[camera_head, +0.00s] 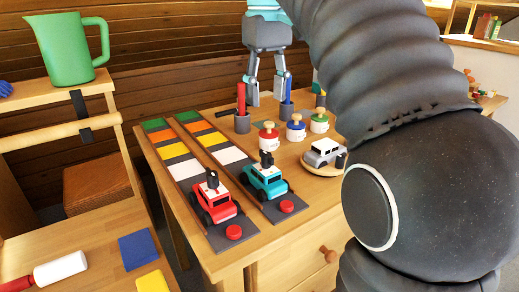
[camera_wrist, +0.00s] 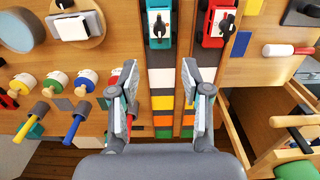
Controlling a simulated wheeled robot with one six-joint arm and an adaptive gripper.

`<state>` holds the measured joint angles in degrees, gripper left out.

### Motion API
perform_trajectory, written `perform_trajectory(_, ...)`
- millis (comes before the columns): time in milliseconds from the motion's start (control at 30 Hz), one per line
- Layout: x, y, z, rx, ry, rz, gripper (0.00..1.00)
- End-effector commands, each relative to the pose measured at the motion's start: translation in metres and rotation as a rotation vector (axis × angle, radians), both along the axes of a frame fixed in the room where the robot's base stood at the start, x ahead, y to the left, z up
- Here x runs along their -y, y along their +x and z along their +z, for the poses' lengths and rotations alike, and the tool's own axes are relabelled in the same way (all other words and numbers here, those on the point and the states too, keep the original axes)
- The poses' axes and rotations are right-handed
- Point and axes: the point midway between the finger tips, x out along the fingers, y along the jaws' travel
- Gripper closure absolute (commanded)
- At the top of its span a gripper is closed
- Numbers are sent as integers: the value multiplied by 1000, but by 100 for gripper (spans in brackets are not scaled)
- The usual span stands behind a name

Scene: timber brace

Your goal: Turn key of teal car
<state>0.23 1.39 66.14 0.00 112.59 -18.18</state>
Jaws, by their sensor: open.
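The teal car (camera_head: 265,181) stands at the near end of its striped lane (camera_head: 289,207), with a dark key (camera_head: 266,159) upright on its top. In the wrist view the teal car (camera_wrist: 160,22) is at the top centre, and its key (camera_wrist: 158,28) shows dark on the white roof. My gripper (camera_head: 267,92) is open and empty, fingers down, above the back of the table. In the wrist view my gripper (camera_wrist: 159,68) spans the lane, with the teal car beyond the fingertips. Nothing is between the fingers.
A red car (camera_head: 215,203) with its own key stands left of the teal one. A silver car (camera_head: 323,152) sits on a round stand to the right. Several colour-topped jars (camera_head: 295,129) and cups with tools (camera_head: 242,122) stand behind. The lanes' far stripes are clear.

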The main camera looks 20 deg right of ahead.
Motion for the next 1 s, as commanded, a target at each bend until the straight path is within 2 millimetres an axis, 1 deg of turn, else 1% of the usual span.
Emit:
perform_trajectory(167, 1, -1, -18, -1, 0, -3, 52)
perform_trajectory(500, 0, -2, -83, -1, 0, -1, 52)
perform_trajectory(700, -1, -1, -114, 0, 0, 1, 52)
perform_trajectory(833, -1, -1, -126, 1, 0, 1, 52)
perform_trajectory(1000, -1, -1, -133, 2, 0, 1, 52)
